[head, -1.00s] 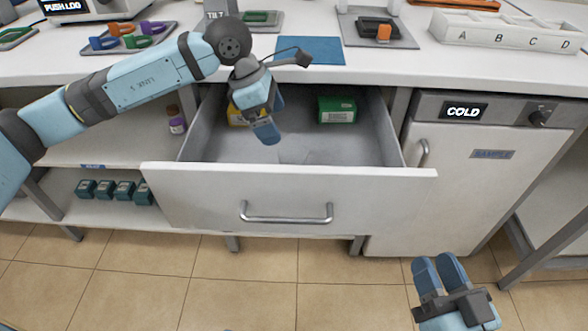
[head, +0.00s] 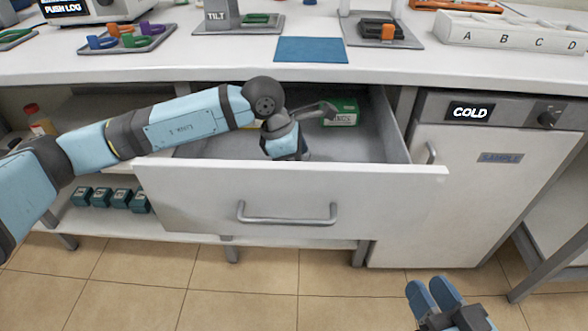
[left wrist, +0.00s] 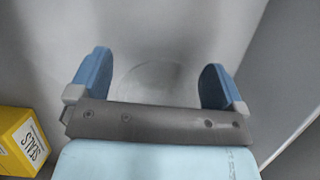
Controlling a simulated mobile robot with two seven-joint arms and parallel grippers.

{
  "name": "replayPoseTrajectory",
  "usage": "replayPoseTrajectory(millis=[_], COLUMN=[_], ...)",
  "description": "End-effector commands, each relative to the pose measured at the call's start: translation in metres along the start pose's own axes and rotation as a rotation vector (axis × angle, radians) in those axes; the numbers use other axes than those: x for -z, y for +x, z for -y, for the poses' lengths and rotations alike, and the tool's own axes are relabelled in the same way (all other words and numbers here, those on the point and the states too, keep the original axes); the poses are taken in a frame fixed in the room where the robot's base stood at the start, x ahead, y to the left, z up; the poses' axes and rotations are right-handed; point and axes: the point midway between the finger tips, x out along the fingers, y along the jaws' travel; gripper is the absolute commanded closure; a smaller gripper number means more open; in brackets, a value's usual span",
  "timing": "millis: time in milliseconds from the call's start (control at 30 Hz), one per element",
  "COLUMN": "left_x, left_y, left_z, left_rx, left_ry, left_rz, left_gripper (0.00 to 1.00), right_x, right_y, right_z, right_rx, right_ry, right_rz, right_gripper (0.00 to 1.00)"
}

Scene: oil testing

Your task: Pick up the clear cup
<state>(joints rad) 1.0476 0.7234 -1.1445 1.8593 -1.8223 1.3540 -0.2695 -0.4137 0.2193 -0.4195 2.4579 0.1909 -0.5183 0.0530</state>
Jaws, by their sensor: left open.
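A faint round outline, which looks like the clear cup (left wrist: 150,82), shows on the grey drawer floor in the left wrist view. It lies between and a little beyond the fingers of my left gripper (left wrist: 157,82), which are spread wide and hold nothing. In the head view my left gripper (head: 290,152) reaches down into the open drawer (head: 200,195), and the cup cannot be made out there. My right gripper (head: 434,294) hangs at the lower right over the floor, away from the drawer. Its fingers are close together, and whether they touch is unclear.
A yellow SEALS box (left wrist: 20,142) lies in the drawer left of my left gripper. A green box (head: 340,112) stands at the drawer's back right. The drawer walls (left wrist: 285,75) rise close by. The countertop (head: 200,62) overhangs the drawer's back.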

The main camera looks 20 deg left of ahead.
Motion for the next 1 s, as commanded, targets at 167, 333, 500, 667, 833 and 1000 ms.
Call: replayPoseTrajectory(millis=[167,333,500,667,833,1000], left_x=[0.000,0.000,0.000,-0.001,-0.009,-0.027], left_y=[-0.001,-0.001,-0.001,-0.003,-0.023,-0.064], left_z=[0.000,0.000,0.000,0.000,0.000,0.000], left_rx=[0.000,0.000,0.000,0.000,-0.001,-0.002], left_ry=[0.000,0.000,0.000,0.000,0.001,0.003], left_rz=[0.000,0.000,0.000,0.000,0.002,0.003], left_gripper=[0.11,0.50,0.58,0.58,0.58,0.58], right_x=[0.001,0.001,0.000,0.001,0.012,0.035], right_y=[0.000,0.000,0.000,0.000,-0.001,-0.004], right_z=[0.000,0.000,0.000,0.000,0.001,0.006], right_rx=[0.000,0.000,0.000,-0.001,-0.003,-0.011], right_ry=[0.000,0.000,-0.001,-0.001,-0.003,0.003], right_rz=[0.000,-0.001,0.000,0.000,-0.022,-0.099], right_gripper=[0.64,0.64,0.64,0.64,0.64,0.64])
